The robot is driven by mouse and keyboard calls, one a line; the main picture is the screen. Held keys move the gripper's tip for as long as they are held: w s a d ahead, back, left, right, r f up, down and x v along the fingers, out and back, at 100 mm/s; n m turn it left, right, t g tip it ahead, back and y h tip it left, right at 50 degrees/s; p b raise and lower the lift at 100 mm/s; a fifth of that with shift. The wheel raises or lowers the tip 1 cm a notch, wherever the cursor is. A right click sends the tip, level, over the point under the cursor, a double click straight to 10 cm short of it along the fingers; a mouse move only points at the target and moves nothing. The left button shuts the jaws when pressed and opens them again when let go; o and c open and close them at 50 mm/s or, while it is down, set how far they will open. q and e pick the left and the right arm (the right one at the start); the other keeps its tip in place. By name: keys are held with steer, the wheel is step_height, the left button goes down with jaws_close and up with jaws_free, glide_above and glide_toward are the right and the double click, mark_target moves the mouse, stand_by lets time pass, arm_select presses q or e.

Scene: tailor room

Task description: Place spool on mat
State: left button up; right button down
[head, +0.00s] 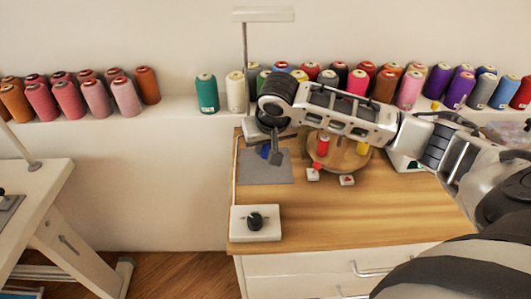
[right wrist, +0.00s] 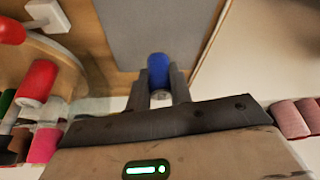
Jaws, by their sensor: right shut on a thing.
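A blue spool (right wrist: 158,70) is between the two fingers of my right gripper (right wrist: 160,85), which is shut on it. In the head view the blue spool (head: 265,152) shows partly behind my right gripper (head: 276,154). The grey mat (head: 265,175) lies on the wooden table's left part, and the gripper is over its far part. The mat also shows beyond the spool in the right wrist view (right wrist: 150,25). Whether the spool touches the mat I cannot tell. My left gripper is not in view.
A round wooden tray (head: 342,158) holds a red spool (head: 323,145) and a yellow spool (head: 362,147), right of the mat. Small white blocks (head: 347,180) lie before it. A white box with a black knob (head: 256,222) sits at the table's front left. Many spools line the back ledge.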

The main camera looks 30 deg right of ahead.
steer(key=shift+s+a+f, duration=0.1)
steer(key=shift+f, duration=1.15)
steer(key=c, duration=1.3)
jaws_free()
steer(key=shift+f, duration=0.1)
steer(key=shift+o, duration=0.2)
arm_select(q)
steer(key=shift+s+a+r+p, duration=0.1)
steer(key=shift+p, duration=0.65)
arm_select(e)
steer(key=v, duration=1.2)
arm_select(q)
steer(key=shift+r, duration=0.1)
